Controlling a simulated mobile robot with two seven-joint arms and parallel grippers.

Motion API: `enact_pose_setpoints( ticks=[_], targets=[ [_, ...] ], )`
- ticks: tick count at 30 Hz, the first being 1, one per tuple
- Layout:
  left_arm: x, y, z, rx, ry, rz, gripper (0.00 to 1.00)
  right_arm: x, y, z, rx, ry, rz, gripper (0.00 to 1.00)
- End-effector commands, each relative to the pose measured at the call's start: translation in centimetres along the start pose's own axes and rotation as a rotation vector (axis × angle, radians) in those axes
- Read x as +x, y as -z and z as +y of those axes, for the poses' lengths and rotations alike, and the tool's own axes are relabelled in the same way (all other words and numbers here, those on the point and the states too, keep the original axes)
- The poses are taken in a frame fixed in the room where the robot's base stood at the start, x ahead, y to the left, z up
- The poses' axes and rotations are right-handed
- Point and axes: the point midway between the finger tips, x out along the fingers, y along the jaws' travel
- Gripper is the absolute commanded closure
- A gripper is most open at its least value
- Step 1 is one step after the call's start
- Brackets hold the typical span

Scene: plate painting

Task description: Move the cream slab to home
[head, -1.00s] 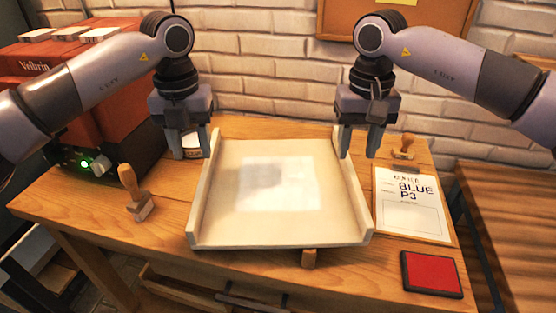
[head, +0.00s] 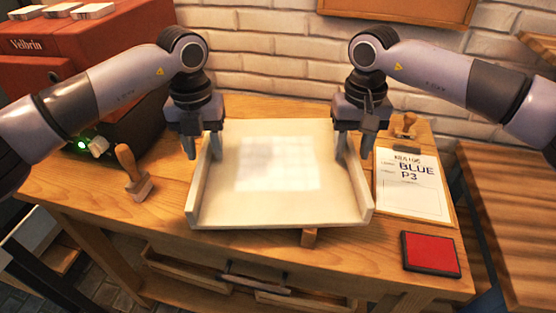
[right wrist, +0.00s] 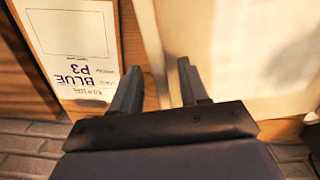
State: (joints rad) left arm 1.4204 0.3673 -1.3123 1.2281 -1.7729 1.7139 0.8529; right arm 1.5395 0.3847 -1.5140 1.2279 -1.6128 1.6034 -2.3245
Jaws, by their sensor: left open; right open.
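The cream slab (head: 235,207) lies on the wooden table in the head view, a flat board with raised left and right side walls and a pale square patch on top. My left gripper (head: 202,150) is open at the far part of its left wall, one finger on each side as far as I can tell. My right gripper (head: 355,150) is open at the right wall. In the right wrist view the slab's wall (right wrist: 152,50) runs between the open fingers of my right gripper (right wrist: 157,85). Neither gripper is closed on it.
A clipboard reading BLUE P3 (head: 411,190) and a red ink pad (head: 430,254) lie right of the slab. Wooden stamps stand at left (head: 132,172) and back right (head: 405,127). A red machine (head: 95,50) is at back left. A brick wall (head: 270,60) stands behind.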

Motion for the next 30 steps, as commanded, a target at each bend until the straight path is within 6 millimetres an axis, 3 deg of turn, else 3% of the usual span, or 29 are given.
enact_pose_setpoints(
  ticks=[12,13,17,30],
  targets=[
    [1.00,-0.02,0.03,0.000,0.000,-0.001,0.55,1.02,-0.01,0.04,0.000,-0.001,0.000,0.55],
    [1.00,-0.02,0.03,0.000,0.000,-0.001,0.59,1.02,-0.01,0.04,0.000,-0.001,0.000,0.59],
    [0.98,-0.02,0.03,-0.001,0.000,-0.001,1.00,1.00,0.00,0.03,0.000,0.000,0.000,1.00],
    [0.94,-0.02,0.03,-0.001,0.000,-0.001,1.00,0.96,0.01,0.03,0.000,0.000,0.000,1.00]
  ],
)
